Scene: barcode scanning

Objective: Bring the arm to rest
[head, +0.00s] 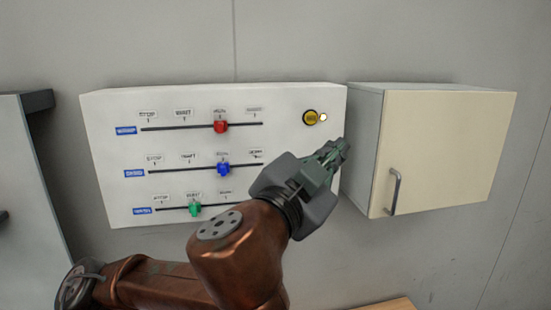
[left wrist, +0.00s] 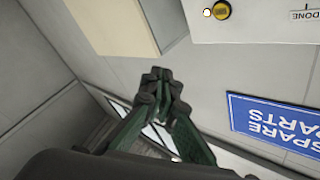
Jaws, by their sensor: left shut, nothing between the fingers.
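My left gripper (head: 334,154) is shut and empty. In the head view it is in front of the right edge of a white slider panel (head: 110,195), below the panel's yellow button (head: 310,117). In the left wrist view its closed green fingers (left wrist: 158,82) are in the middle, with the button (left wrist: 221,10) apart from them at the top. A small light beside the button glows. My left arm (head: 240,255) comes in from the lower left and covers part of the panel's lower right. My right gripper is not in view.
The panel has red (head: 221,126), blue (head: 223,168) and green (head: 195,209) sliders. A cream cabinet (head: 450,150) with a handle (head: 394,192) hangs right of it. A grey cabinet (head: 30,200) stands at left. A blue spare parts sign (left wrist: 275,120) shows in the left wrist view.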

